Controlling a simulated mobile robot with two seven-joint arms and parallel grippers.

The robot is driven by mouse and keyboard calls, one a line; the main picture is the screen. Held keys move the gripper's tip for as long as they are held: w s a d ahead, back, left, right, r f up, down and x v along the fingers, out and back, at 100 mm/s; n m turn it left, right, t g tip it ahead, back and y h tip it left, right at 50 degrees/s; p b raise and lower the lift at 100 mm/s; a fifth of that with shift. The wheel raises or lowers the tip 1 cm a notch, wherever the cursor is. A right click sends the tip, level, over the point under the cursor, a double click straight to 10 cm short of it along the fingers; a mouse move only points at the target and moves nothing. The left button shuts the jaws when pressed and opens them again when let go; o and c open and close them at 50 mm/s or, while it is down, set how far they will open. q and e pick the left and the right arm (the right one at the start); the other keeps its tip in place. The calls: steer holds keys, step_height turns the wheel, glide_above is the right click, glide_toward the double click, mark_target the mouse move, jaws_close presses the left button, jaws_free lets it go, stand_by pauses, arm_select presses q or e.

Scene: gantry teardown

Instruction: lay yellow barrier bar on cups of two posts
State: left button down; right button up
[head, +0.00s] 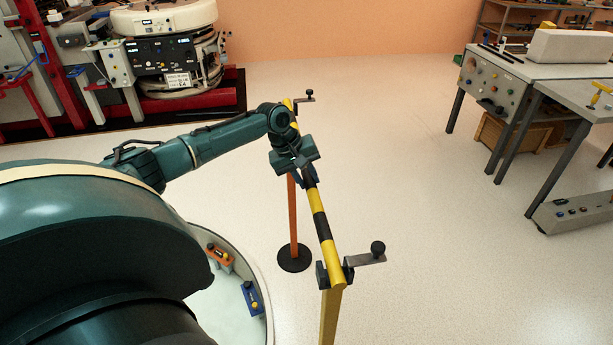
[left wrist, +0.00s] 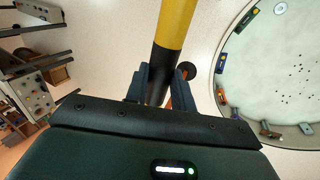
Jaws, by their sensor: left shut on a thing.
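The yellow-and-black barrier bar (head: 328,247) runs from far to near across the middle of the head view. My left gripper (head: 306,178) is shut around its middle; in the left wrist view the fingers (left wrist: 160,85) close on a black band of the bar (left wrist: 176,25). The near yellow post (head: 328,320) carries a black cup (head: 322,275), and the bar's near end appears at this cup. The orange post (head: 293,215) stands on a round black base (head: 294,258). The bar's far end is beside a knobbed bracket (head: 304,98); my arm partly hides that area. I cannot tell whether either end is seated.
A knobbed plate (head: 366,258) sticks out right of the near cup. Grey workbenches (head: 510,75) stand at the right, with a low grey box (head: 575,214) on the floor. Red-framed machinery (head: 180,62) is at back left. The floor between is clear.

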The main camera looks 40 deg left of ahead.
arm_select(q)
steer(key=shift+f, duration=0.2)
arm_select(e)
steer(key=shift+r, duration=0.1)
arm_select(q)
steer(key=c, duration=1.1)
jaws_free()
steer(key=shift+s+f, duration=0.1)
steer(key=b+v, duration=0.1)
steer(key=v, duration=1.2)
arm_select(e)
steer(key=shift+f, duration=0.2)
